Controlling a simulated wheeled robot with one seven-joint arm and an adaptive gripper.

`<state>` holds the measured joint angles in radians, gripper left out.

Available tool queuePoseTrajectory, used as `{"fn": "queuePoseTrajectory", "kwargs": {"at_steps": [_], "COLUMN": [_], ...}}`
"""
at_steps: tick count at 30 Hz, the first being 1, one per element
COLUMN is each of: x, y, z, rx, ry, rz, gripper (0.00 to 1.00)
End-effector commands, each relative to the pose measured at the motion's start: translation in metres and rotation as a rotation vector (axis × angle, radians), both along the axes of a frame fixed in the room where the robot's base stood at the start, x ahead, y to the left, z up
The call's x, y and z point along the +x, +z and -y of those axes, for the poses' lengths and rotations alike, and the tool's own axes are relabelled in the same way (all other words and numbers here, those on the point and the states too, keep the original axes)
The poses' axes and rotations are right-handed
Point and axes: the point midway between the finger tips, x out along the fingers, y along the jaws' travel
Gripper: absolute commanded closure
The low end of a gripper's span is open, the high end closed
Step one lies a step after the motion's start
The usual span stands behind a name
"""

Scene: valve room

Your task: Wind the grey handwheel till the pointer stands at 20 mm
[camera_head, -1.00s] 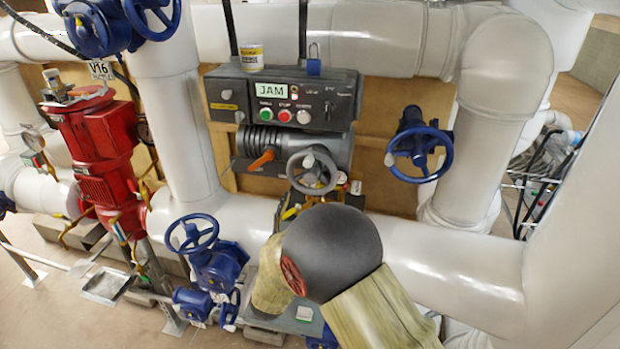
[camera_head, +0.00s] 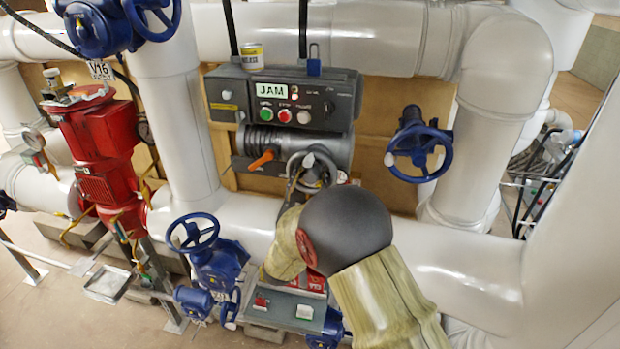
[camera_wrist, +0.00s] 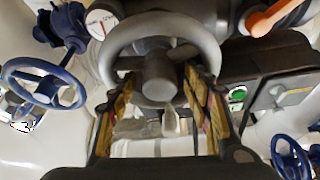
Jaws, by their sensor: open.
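The grey handwheel (camera_head: 326,163) sits on the front of the grey actuator under the control box, partly hidden by my arm in the head view. In the wrist view its rim (camera_wrist: 203,32) arches across the top, with the round hub (camera_wrist: 160,78) below. My gripper (camera_wrist: 160,88) is open, with one finger on each side of the hub and lower part of the wheel. I cannot tell whether the fingers touch it. A white round dial (camera_wrist: 101,20) with a red needle shows beside the wheel; its reading is not legible. No 20 mm mark is legible.
The control box (camera_head: 345,95) has a display reading JAM (camera_head: 272,89). An orange lever (camera_head: 262,160) sits left of the wheel. Blue handwheels stand right (camera_head: 436,155) and lower left (camera_head: 192,233). A red pump (camera_head: 100,160) and white pipes surround the space.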

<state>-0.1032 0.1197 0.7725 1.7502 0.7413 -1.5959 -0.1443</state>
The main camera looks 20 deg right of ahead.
Motion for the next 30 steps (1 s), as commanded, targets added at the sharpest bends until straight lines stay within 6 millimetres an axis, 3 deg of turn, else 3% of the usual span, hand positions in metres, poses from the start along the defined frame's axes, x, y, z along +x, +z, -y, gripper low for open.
{"fn": "queuePoseTrajectory", "kwargs": {"at_steps": [5, 30], "x": [0.0, -0.0003], "y": [0.0, -0.0018], "z": [-0.0001, 0.0], "rx": [0.0, 0.0], "ry": [0.0, 0.0], "rz": [0.0, -0.004], "gripper": [0.51, 0.99]}}
